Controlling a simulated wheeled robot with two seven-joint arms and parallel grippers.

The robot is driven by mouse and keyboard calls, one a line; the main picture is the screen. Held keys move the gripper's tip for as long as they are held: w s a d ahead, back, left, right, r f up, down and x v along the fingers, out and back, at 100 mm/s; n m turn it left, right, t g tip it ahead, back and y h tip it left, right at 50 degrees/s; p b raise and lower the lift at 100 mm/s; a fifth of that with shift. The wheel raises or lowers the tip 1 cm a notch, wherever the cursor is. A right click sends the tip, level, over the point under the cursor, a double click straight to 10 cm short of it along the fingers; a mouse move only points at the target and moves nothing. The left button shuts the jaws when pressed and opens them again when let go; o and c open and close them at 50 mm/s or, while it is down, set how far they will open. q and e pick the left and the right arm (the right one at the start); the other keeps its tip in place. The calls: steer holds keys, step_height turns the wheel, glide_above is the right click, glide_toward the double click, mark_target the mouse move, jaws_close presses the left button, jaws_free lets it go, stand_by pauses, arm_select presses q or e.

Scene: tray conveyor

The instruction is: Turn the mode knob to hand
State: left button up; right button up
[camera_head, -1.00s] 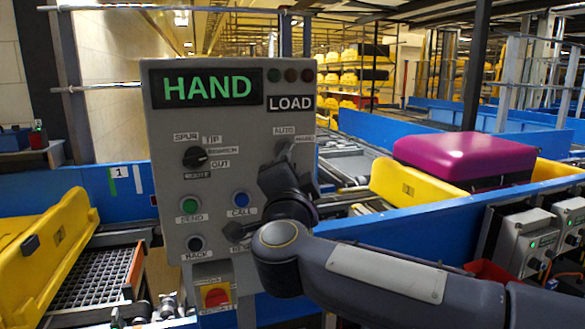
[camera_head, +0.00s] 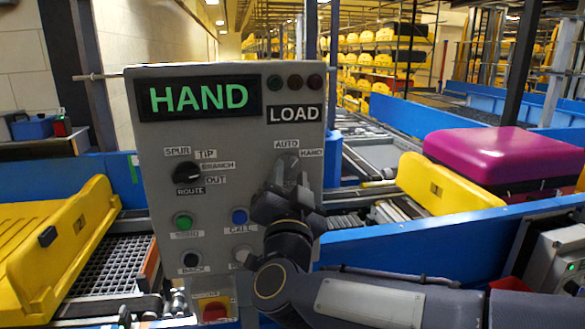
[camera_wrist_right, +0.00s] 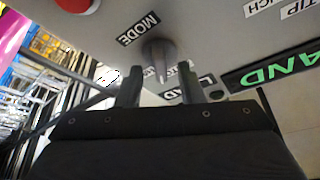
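The grey control panel (camera_head: 225,140) stands upright ahead of me. Its display (camera_head: 198,99) reads HAND in green, with LOAD beside it. The mode knob (camera_wrist_right: 160,52) is a grey pointer knob beside the MODE label in the right wrist view. In the head view my arm partly covers it, below the AUTO and HAND labels. My right gripper (camera_wrist_right: 160,86) is open, its two fingers apart at either side of the knob's pointer end, with gaps visible. The same gripper shows in front of the panel in the head view (camera_head: 289,178). My left gripper is not in view.
A black route knob (camera_head: 187,172), a green button (camera_head: 183,221), a blue button (camera_head: 239,216) and a red rotary switch (camera_head: 214,311) are also on the panel. Yellow trays (camera_head: 450,187) and a magenta suitcase (camera_head: 505,155) are on the conveyor. Blue rails (camera_head: 420,248) run alongside.

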steer(key=shift+w+r, duration=0.15)
steer(key=shift+w, duration=0.25)
jaws_close()
steer(key=shift+a+m+g+h+b, duration=0.1)
steer(key=shift+m+g+h+b, duration=0.4)
steer(key=shift+m, duration=1)
steer(key=shift+m+g+h+b, duration=0.4)
steer(key=shift+m+h+b, duration=0.3)
steer(key=shift+m, duration=1.3)
